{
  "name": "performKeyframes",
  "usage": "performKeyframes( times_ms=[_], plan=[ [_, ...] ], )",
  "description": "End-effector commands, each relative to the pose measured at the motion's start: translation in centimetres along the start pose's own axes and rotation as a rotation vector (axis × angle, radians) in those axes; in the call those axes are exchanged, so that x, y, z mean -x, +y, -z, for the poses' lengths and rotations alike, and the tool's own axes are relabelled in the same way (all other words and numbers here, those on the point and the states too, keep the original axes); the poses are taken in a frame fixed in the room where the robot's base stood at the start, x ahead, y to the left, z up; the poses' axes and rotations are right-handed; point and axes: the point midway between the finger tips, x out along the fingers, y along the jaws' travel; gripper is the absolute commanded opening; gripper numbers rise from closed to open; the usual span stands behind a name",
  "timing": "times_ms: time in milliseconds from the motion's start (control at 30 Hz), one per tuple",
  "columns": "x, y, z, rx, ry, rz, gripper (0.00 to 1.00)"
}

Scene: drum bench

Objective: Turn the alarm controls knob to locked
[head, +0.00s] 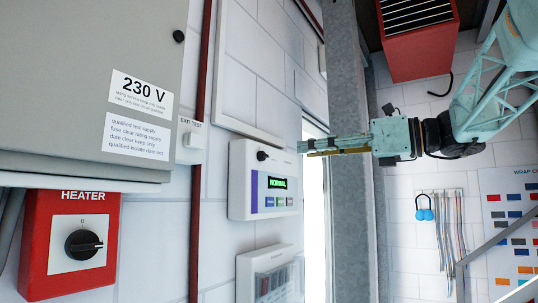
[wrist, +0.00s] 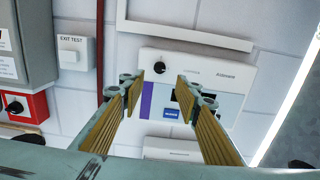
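The alarm panel (head: 240,180) is a white wall box with a green display (head: 278,183) reading NORMAL and several buttons. Its small black knob (head: 262,156) sits at the upper part of its face; which way the knob points is too small to tell. In the wrist view the panel (wrist: 215,68) is straight ahead, and the knob (wrist: 159,67) shows between the fingertips. My gripper (head: 300,149) reaches in from the right at about knob height, with a gap to it. Its two fingers (wrist: 160,87) are apart, with nothing between them. The fingers partly cover the display in the wrist view.
A grey 230 V cabinet (head: 90,60) and a red HEATER box (head: 40,245) with a black rotary switch (head: 83,244) are at left. An EXIT TEST switch (head: 190,142) and a dark red pipe (head: 198,215) lie between. Another white box (head: 250,268) is below the panel.

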Motion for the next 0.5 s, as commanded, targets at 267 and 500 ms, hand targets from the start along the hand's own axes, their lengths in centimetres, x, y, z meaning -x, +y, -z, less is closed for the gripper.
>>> performKeyframes(
  times_ms=[267,500],
  plan=[
    [-1.7,0.1,0.0,0.000,0.000,-0.001,0.30],
    [-3.9,0.1,-0.1,0.001,0.000,-0.002,0.30]
  ],
)
